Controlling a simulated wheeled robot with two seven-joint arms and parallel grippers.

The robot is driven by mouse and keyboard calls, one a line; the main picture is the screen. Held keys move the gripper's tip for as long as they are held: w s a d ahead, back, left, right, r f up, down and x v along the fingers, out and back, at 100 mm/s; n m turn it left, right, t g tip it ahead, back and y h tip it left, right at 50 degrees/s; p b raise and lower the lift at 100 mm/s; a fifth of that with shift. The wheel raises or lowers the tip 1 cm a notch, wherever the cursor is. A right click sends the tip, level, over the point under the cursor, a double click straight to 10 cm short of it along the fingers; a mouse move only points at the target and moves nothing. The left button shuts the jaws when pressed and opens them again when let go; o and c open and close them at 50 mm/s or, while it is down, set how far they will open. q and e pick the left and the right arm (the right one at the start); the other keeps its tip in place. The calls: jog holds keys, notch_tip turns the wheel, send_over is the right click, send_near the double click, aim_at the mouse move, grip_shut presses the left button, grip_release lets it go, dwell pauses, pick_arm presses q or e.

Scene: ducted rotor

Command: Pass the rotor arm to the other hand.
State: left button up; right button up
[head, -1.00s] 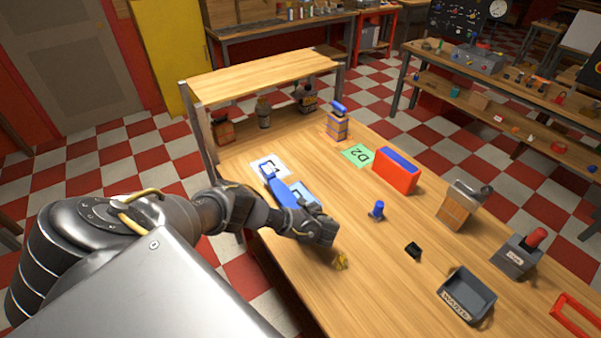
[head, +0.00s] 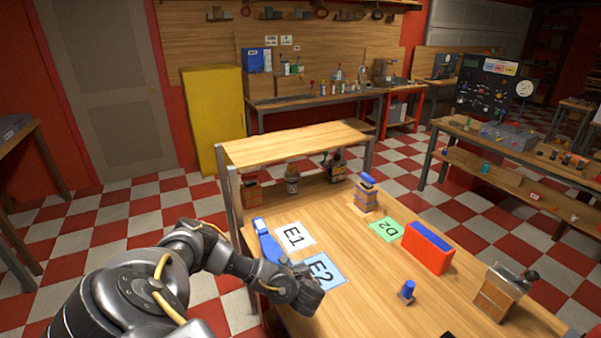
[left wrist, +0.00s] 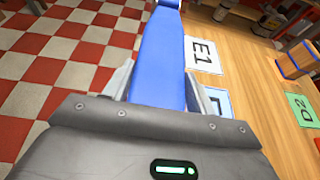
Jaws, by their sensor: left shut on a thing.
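The rotor arm is a long blue piece (head: 266,240), held over the left edge of the wooden table. My left gripper (head: 284,270) is shut on its near end. In the left wrist view the blue rotor arm (left wrist: 160,60) runs straight out between the two fingers of my left gripper (left wrist: 158,92). Its far end reaches the top of that view, and its near end is hidden by the gripper. My right gripper is in neither view.
White mat E1 (head: 294,236), blue mat E2 (head: 337,279) and green mat D2 (head: 387,229) lie on the table. A red and blue box (head: 427,248), a small blue peg (head: 408,289) and a wooden block with a grey top (head: 497,296) stand to the right. A raised shelf (head: 295,143) stands behind.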

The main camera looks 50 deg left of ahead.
pick_arm(q)
jog(key=w+d+r+m+t+h+b, duration=0.1)
jog(key=w+d+r+m+t+h, duration=0.15)
jog(key=d, duration=0.45)
jog(key=w+d+r+m+t+h+b, duration=0.1)
jog(key=w+d+r+m+t+b, duration=0.2)
jog(key=d, duration=0.4)
jog(key=w+d+r+m+t+h, duration=0.1)
jog(key=w+d+r+m, duration=0.1)
jog(key=w+d, duration=0.4)
jog(key=d+r+m+t+h+b, duration=0.1)
jog(key=d+r+m+h+b, duration=0.1)
jog(key=r, duration=0.6)
jog(key=s+d+r+m+t+h+b, duration=0.1)
jog(key=d+r+m+t+h+b, duration=0.1)
jog(key=d+r+m+h, duration=0.3)
jog(key=shift+s+d+r+h, duration=0.3)
jog(key=shift+d+r+h, duration=0.35)
jog(key=shift+d+r, duration=1.05)
jog(key=shift+a+r, duration=0.4)
